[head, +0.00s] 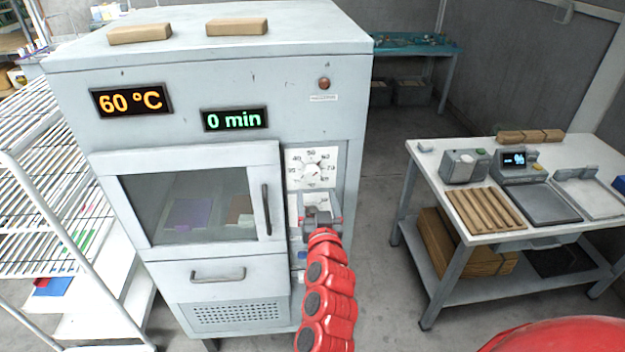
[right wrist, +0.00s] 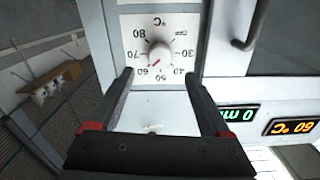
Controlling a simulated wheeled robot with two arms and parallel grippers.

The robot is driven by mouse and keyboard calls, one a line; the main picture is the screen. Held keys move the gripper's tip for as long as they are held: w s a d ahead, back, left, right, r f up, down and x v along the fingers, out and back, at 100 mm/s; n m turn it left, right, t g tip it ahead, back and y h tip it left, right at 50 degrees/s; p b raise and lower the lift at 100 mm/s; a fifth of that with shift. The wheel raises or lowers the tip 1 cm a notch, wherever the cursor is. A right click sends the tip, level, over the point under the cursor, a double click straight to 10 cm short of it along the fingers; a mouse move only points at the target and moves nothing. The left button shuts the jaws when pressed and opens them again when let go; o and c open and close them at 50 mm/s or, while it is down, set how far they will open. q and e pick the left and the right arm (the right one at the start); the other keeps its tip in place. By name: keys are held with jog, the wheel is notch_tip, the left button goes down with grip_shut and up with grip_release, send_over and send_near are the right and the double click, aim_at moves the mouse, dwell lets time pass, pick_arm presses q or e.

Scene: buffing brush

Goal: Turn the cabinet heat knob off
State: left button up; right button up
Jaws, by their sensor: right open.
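The grey cabinet (head: 215,60) stands in front of me. Its heat knob (head: 312,170) is a round white knob on a white °C dial plate, right of the cabinet door. In the right wrist view the heat knob (right wrist: 159,55) appears upside down, with its red mark toward 60. My right gripper (head: 320,212) is open and empty, just below the dial in the head view. In the right wrist view its fingers (right wrist: 159,76) are spread to either side of the knob, apart from it. The gripper partly hides the panel below the dial. My left gripper is out of view.
The cabinet displays read 60 °C (head: 131,100) and 0 min (head: 234,119). The door handle (head: 266,209) sticks out left of the dial. A wire rack (head: 45,190) stands left, a white worktable (head: 480,236) right. The floor between cabinet and worktable is clear.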

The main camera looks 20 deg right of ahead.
aim_at(312, 175)
jog(key=p+x, duration=0.2)
jog(key=x, duration=0.5)
jog(key=shift+w+r, duration=0.1)
jog(key=shift+w+d, duration=0.2)
jog(key=shift+w, duration=0.25)
grip_shut()
